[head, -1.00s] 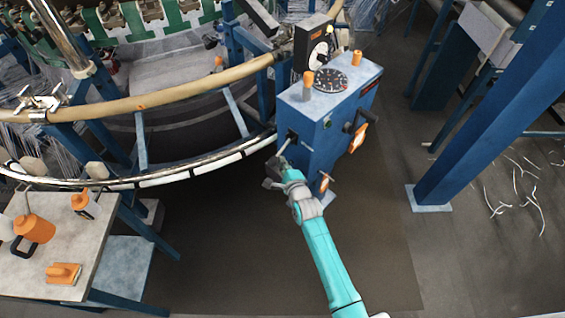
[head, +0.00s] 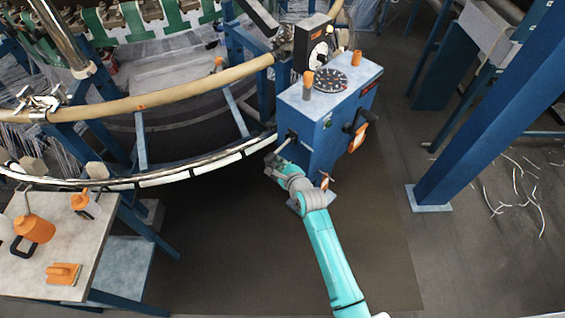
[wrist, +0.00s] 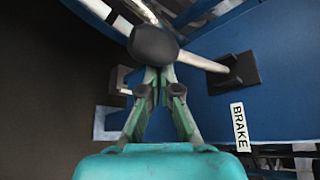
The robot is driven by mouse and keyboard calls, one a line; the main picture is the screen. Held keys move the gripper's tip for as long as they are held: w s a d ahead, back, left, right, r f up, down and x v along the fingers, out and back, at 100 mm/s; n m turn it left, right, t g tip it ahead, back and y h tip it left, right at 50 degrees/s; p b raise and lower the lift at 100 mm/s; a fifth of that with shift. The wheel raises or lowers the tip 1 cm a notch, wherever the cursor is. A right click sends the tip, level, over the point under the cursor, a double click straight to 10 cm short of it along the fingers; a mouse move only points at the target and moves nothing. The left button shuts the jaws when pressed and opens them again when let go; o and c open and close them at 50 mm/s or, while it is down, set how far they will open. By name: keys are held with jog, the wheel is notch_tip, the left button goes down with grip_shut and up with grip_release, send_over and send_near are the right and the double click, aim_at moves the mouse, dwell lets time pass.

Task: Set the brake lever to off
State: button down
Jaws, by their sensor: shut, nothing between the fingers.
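The brake lever is a light rod (wrist: 203,63) with a dark round knob (wrist: 154,44). It comes out of a dark plate on the blue control box, beside a white BRAKE label (wrist: 240,126). In the head view the lever (head: 284,144) sticks out of the box's left face, down and to the left. My gripper (wrist: 159,77) is shut and empty, its fingertips right at the knob. The knob hides the very tips, so I cannot tell whether they touch. In the head view my gripper (head: 273,161) is just below the lever's end.
The blue control box (head: 310,155) carries a dial (head: 330,81), orange-topped knobs and a side handle. The loom's curved rail (head: 190,172) passes just left of the lever. A side table (head: 95,240) holds orange items. The floor below the box is clear.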

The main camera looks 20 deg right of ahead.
jog(key=r+m+g+y, duration=0.1)
jog(key=r+m, duration=0.1)
jog(key=r, duration=0.1)
jog(key=r+m+g+y, duration=0.1)
jog(key=r+m+y, duration=0.1)
jog(key=shift+a+r+g, duration=0.2)
jog(key=shift+r+g, duration=0.1)
jog(key=shift+r, duration=0.1)
jog(key=shift+d+r, duration=0.1)
jog(key=shift+r, duration=0.2)
jog(key=shift+w+r, duration=0.1)
jog(key=shift+r, duration=0.15)
jog(key=shift+d+f, duration=0.15)
jog(key=shift+f, duration=0.35)
send_near(279, 150)
jog(key=s, duration=0.3)
dwell(0.4)
